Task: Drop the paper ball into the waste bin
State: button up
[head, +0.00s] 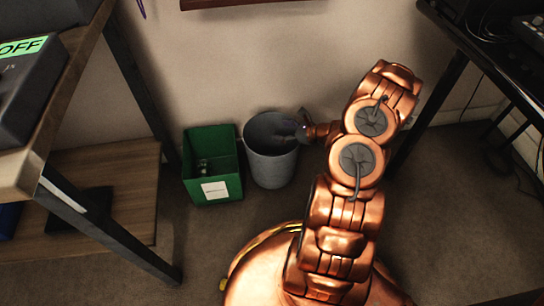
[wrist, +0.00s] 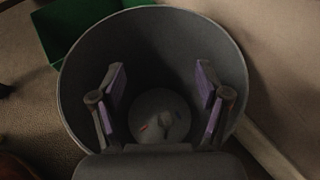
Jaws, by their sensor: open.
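The grey waste bin (head: 272,170) stands on the floor against the wall, right of a green box. My gripper (head: 303,125) is at the bin's right rim in the head view. In the wrist view my gripper (wrist: 160,82) is open over the bin (wrist: 155,35), with its two purple-padded fingers apart and nothing between them. No paper ball shows clearly elsewhere.
The green box (head: 212,180) with a white label stands close to the bin's left and holds some small items. A wooden shelf unit (head: 100,180) is at the left. A dark-legged desk (head: 430,105) is at the right. Carpet in front of the bin is partly clear.

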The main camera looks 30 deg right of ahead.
jog(key=v, duration=1.1)
jog(key=shift+s+d, duration=0.15)
jog(key=shift+s, duration=0.05)
jog(key=w+a+r+n+g+y+p, duration=0.15)
jog(key=a+r+n+g+p, duration=0.4)
jog(key=a+r, duration=0.7)
jog(key=a+r+n+g+y+p, duration=0.25)
jog(key=a+r+n+p, duration=0.55)
jog(key=r, duration=0.8)
jog(key=s+a+r+n+g+h+p, duration=0.1)
jog(key=s+a+r+n+g+p, duration=0.2)
jog(key=s+a+r, duration=0.4)
jog(key=s+a+r+n+g+h+p, duration=0.1)
jog(key=s+a+r+n+p, duration=0.15)
jog(key=a+r+p, duration=0.45)
jog(key=s+d+r+n+h+p, duration=0.2)
jog(key=s+r+n+h+p, duration=0.2)
jog(key=s+r+p, duration=0.3)
jog(key=s+d+r+n+g+h+p, duration=0.1)
jog(key=s+d+r+n+h+p, duration=0.1)
jog(key=s+r+n+h+p, duration=0.2)
jog(key=s+r+n+p, duration=0.1)
jog(key=s+r+p, duration=0.1)
jog(key=s+r, duration=0.2)
jog(key=s+r+n+p, duration=0.2)
jog(key=s+r, duration=0.1)
jog(key=r, duration=0.5)
jog(key=shift+s+r+h+p, duration=0.3)
jog(key=shift+s+r, duration=0.05)
